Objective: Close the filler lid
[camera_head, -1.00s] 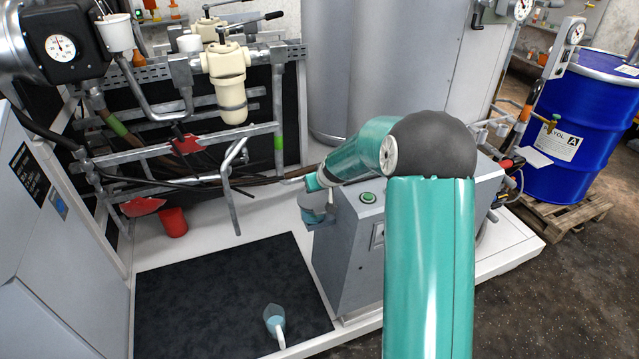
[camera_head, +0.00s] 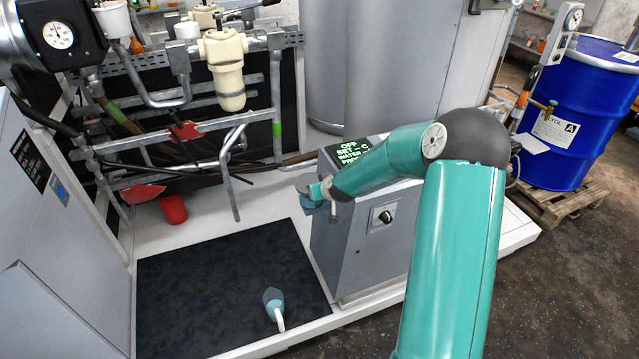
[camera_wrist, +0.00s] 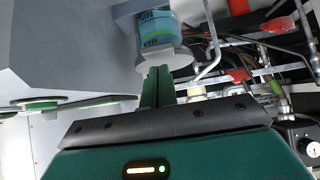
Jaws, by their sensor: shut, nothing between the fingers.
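The filler (camera_wrist: 165,30) is a blue, labelled cup on the side of a grey cabinet (camera_head: 345,250); it shows upside down in the wrist view. A pale round disc, the filler lid (camera_wrist: 166,62), lies across its end; I cannot tell whether it is fully seated. In the head view the filler (camera_head: 308,204) is small and partly hidden at the cabinet's left upper edge. My gripper (camera_wrist: 158,74) is shut and empty, its fingertips right at the disc; contact is unclear. In the head view my gripper (camera_head: 317,190) is just above the filler.
The cabinet has a lit display (camera_head: 355,150) and a black knob (camera_head: 386,217). A jug (camera_head: 273,303) stands on the black mat (camera_head: 200,300). Pipework (camera_head: 235,170) and a red bucket (camera_head: 173,209) are on the left. A blue drum (camera_head: 580,120) is at the right.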

